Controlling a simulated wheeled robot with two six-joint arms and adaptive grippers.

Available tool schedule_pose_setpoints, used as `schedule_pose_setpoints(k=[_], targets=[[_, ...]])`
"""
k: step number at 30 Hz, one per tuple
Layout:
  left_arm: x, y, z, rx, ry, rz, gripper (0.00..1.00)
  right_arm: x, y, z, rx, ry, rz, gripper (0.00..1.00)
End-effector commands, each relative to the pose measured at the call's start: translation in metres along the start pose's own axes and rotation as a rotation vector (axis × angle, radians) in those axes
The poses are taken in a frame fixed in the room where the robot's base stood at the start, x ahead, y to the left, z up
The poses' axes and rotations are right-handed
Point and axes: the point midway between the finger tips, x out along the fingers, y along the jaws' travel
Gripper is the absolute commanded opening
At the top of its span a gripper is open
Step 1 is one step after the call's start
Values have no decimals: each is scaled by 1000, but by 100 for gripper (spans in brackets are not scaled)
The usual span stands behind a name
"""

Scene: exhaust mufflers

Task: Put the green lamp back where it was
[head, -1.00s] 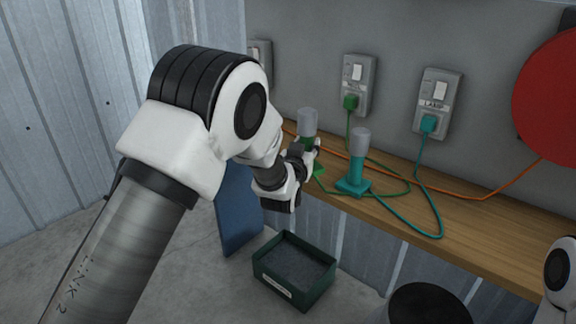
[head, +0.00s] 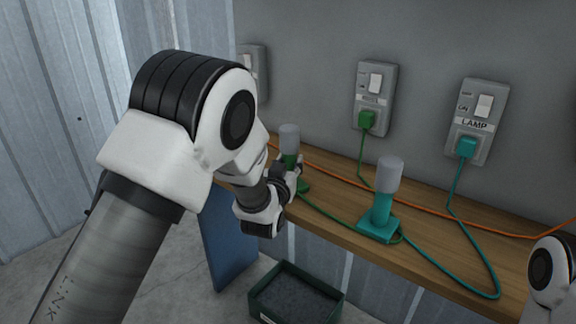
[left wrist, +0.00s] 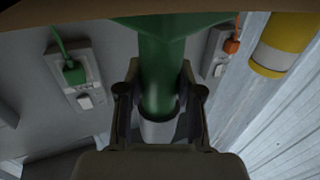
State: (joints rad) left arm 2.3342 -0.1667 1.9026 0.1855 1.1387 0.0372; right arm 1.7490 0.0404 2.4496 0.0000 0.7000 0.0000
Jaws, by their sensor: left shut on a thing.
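The green lamp (head: 289,136) has a grey cylindrical top, a green stem and a green base. It is upright over the left part of the wooden shelf (head: 338,212), partly hidden by my gripper. I cannot tell whether its base touches the wood. My left gripper (head: 288,172) is shut on its stem. In the left wrist view the green stem (left wrist: 160,70) runs between both fingers of the gripper (left wrist: 160,100). A teal lamp (head: 383,205) stands on the shelf to the right. My right gripper is not in view; only part of that arm shows at lower right.
On the wall are a socket with a green plug (head: 367,119) and a LAMP socket with a teal plug (head: 466,147). Green and teal cords and an orange cable (head: 430,211) lie along the shelf. A dark green bin (head: 335,306) and a blue panel (head: 229,240) are below.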

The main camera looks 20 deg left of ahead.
Motion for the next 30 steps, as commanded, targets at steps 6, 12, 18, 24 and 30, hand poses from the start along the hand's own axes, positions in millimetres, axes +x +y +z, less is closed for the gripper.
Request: schedule_pose_setpoints(k=[6,12,18,24,30], targets=[[0,0,1,0,-6,-1,60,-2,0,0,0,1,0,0],[0,0,1,0,-6,-1,60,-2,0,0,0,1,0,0],[-21,0,0,2,-8,-1,60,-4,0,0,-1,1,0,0],[-72,0,0,4,-8,0,60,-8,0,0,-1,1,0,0],[-112,0,0,3,-7,-1,60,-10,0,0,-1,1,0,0]])
